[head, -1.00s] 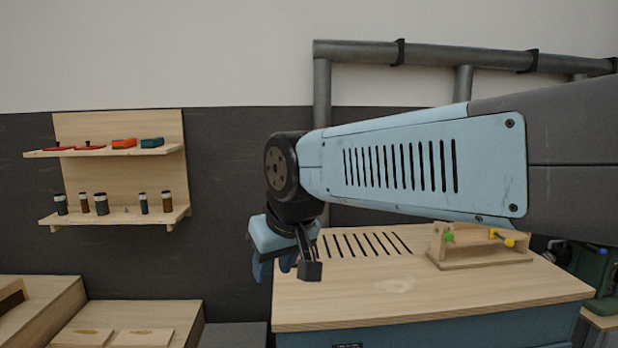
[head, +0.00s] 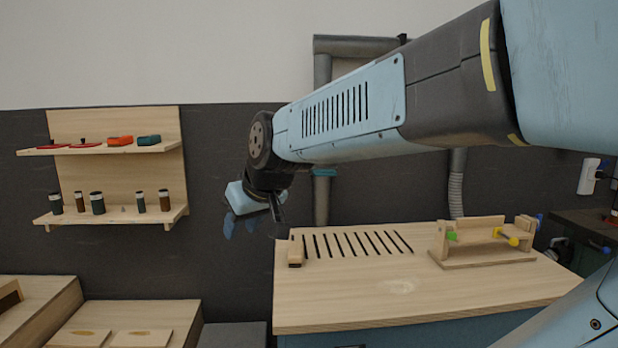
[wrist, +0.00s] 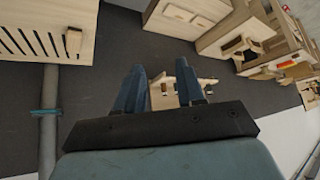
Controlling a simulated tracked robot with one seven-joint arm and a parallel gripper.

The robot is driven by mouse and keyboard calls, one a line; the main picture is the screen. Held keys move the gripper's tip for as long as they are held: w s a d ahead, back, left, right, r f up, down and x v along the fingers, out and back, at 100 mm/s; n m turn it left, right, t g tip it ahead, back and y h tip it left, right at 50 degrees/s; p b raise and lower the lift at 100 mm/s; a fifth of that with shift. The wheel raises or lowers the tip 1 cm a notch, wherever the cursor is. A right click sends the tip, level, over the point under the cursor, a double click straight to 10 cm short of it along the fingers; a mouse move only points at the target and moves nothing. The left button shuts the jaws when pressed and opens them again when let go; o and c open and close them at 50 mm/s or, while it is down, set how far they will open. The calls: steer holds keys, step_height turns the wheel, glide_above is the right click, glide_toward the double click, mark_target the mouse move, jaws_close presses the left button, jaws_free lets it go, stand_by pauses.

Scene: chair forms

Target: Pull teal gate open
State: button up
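The teal gate (head: 324,173) is a thin band across the grey vertical pipe (head: 322,205) behind the bench, partly hidden by my forearm in the head view. In the wrist view the gate (wrist: 45,112) crosses the pipe at the far left, with its ends sticking out past the pipe. My gripper (head: 240,226) is left of the pipe in the head view, apart from the gate. In the wrist view my gripper (wrist: 161,82) has its two blue fingers spread with nothing between them. I cannot tell how far the gate is slid.
The wooden bench (head: 400,295) has slots, a small wooden block (head: 295,252) at its left end and a wooden fixture (head: 485,243) at right. A wall shelf (head: 110,215) holds jars at left. My forearm spans above the bench; the space around my gripper is clear.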

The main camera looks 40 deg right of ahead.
steer(key=w+d+r+t+h, duration=0.15)
steer(key=w+d, duration=0.35)
steer(key=w, duration=0.5)
steer(key=w+d+t+h, duration=0.2)
steer(key=w+d, duration=0.4)
steer(key=w, duration=0.4)
steer(key=w+d+r+t+h, duration=0.15)
steer(key=w+d, duration=0.35)
steer(key=w, duration=0.5)
steer(key=g+h, duration=0.8)
steer(key=h, duration=0.7)
glide_toward(327, 175)
steer(key=x, duration=1)
steer(key=shift+w+d+f, duration=0.1)
steer(key=shift+w+d, duration=0.1)
steer(key=shift+w, duration=0.15)
jaws_close()
steer(key=shift+f, duration=0.1)
